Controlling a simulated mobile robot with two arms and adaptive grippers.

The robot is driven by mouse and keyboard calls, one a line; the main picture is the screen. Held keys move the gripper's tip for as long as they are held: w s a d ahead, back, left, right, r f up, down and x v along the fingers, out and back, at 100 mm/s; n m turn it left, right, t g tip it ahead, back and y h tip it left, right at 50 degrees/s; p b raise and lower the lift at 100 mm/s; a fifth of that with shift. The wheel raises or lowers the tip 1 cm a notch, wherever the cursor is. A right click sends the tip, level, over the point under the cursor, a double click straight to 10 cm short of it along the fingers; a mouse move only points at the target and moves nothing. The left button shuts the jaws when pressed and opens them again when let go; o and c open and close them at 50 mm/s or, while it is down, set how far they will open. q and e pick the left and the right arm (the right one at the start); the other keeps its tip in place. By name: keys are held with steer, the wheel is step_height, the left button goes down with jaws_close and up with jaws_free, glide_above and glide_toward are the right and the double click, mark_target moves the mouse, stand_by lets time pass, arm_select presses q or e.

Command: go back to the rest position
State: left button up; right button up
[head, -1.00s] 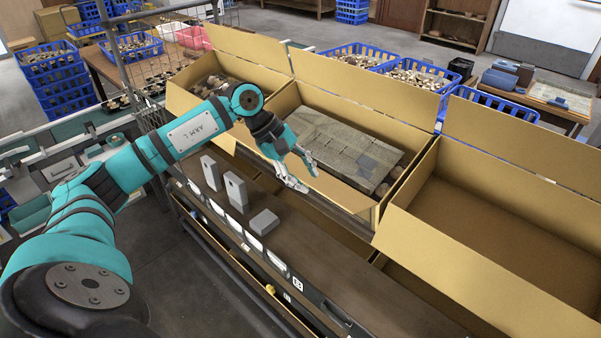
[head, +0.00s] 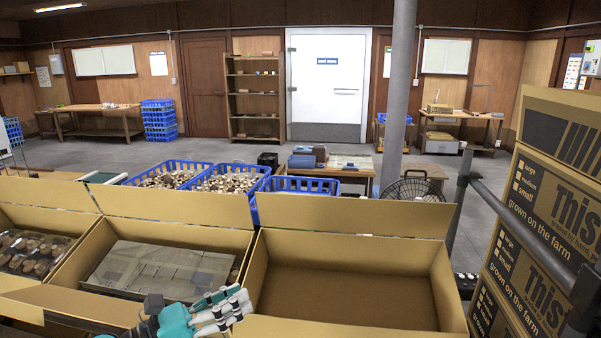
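My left gripper (head: 228,305) shows at the bottom of the head view, in front of the cartons' near flaps. Its fingers look apart, with nothing seen between them. The middle carton (head: 68,272) stands open behind it and holds a flat grey-brown layer (head: 160,268). The right carton (head: 345,292) is open and empty. The left carton (head: 40,221) is cut by the picture edge and holds brown mushrooms (head: 25,252). My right gripper is not in view.
Blue crates of mushrooms (head: 225,180) stand behind the cartons. Stacked printed boxes (head: 545,210) and a dark rail (head: 500,205) stand at the right. A grey post (head: 396,110) and a fan (head: 413,189) are behind. Open floor (head: 270,151) lies beyond.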

arm_select(q)
steer(key=s+a+f+n+t+y, duration=0.25)
steer(key=a+f+n+y, duration=0.55)
steer(key=n, duration=0.9)
steer(key=s+a+f+n+t+y, duration=0.1)
steer(key=s+a+f+n+y, duration=0.2)
steer(key=f+n+y, duration=0.95)
steer(key=s+d+f+n+g+h, duration=0.1)
steer(key=s+f+n+g+h, duration=0.15)
steer(key=s+n+g, duration=0.55)
steer(key=s+d+f+n+g+h, duration=0.2)
steer(key=s+f+n, duration=0.25)
steer(key=s, duration=0.85)
steer(key=s+f+g+b, duration=0.25)
steer(key=f+b, duration=0.25)
steer(key=f, duration=2.7)
steer(key=s+a+f+b, duration=0.3)
steer(key=s+f, duration=1.3)
steer(key=f, duration=0.2)
steer(key=shift+s+g+b, duration=0.25)
steer(key=shift+g+b, duration=0.1)
steer(key=shift+g, duration=0.05)
